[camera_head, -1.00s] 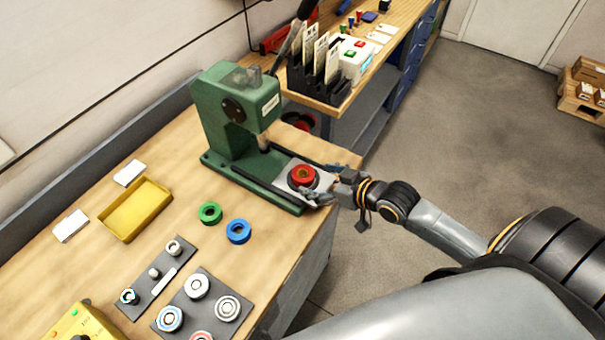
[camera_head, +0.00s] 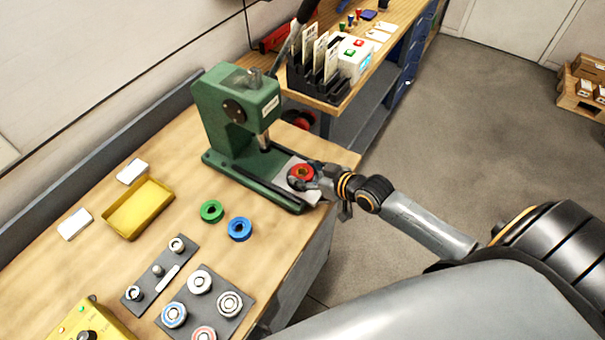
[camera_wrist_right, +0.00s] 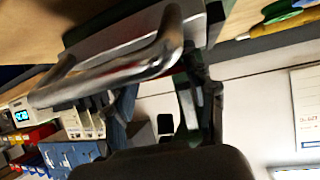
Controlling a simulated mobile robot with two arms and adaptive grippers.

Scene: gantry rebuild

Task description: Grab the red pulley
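The red pulley (camera_head: 302,172) lies on the light metal plate (camera_head: 286,181) at the front of the green press (camera_head: 236,115) in the head view. My right gripper (camera_head: 308,181) reaches in from the right, with its fingers right at the pulley's near right side. The fingers partly cover the pulley and plate. I cannot tell whether they touch it or are shut on it. The right wrist view is tilted and blurred; a shiny metal bar (camera_wrist_right: 110,78) crosses it, and I cannot make out the pulley there. My left gripper is not in view.
A yellow tray (camera_head: 172,196), white cards and dark plates with round parts are further left. A second bench with a black rack (camera_head: 318,88) stands behind.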

